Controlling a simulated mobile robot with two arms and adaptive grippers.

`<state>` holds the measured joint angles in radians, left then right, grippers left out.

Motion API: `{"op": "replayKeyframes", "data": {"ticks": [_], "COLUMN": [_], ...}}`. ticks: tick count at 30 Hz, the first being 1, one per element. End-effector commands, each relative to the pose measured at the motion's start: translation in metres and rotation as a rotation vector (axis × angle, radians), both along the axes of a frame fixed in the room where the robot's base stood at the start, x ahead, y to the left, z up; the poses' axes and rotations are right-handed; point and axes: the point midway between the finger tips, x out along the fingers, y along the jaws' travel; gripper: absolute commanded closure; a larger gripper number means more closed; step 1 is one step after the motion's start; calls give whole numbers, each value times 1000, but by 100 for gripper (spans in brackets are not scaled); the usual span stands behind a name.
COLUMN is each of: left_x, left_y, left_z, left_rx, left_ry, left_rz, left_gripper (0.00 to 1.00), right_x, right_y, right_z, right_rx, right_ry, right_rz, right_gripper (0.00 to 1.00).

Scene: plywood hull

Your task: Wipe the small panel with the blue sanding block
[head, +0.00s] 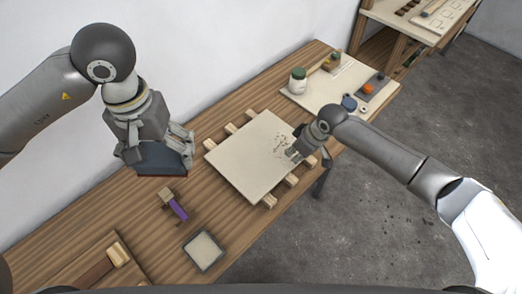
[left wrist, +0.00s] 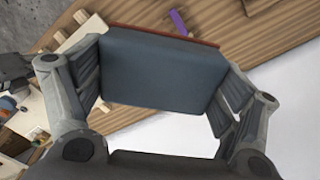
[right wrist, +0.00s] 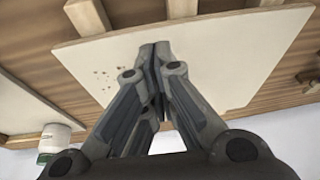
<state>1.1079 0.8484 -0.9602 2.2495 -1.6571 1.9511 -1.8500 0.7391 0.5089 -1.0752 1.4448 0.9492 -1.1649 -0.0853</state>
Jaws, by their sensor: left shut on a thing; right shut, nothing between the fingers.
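The small panel (head: 250,160) is a pale square board resting on several wooden strips on the bench; dark specks show near its right corner. It also fills much of the right wrist view (right wrist: 235,60), specks at left. My left gripper (head: 165,158) is shut on the blue sanding block (head: 160,162), holding it above the bench, left of the panel. The block, with a reddish-brown edge, sits between both fingers in the left wrist view (left wrist: 160,70). My right gripper (head: 296,155) is shut and empty at the panel's right part, by the specks; I cannot tell whether it touches.
A purple-handled tool (head: 175,205) and a grey-rimmed tray (head: 204,251) lie on the bench (head: 80,225) at front. A mallet (head: 116,256) lies at the front left. A white board (head: 310,93) at the back right carries a green-lidded jar (head: 298,82) and small items. A white wall stands behind.

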Motion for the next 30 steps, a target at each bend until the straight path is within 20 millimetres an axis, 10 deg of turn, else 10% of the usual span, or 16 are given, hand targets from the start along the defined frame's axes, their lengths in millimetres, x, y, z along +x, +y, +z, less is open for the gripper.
{"op": "replayKeyframes", "data": {"ticks": [12,30], "left_x": [0,0], "left_y": [0,0], "left_z": [3,-45], "left_rx": [0,0], "left_ry": [0,-1], "left_rz": [0,0], "left_gripper": [32,32], "right_x": [51,51], "right_y": [-55,-55], "right_z": [27,-21], "right_rx": [-58,-57], "right_ry": [-13,-12], "right_rz": [-68,-69], "right_gripper": [100,100]}}
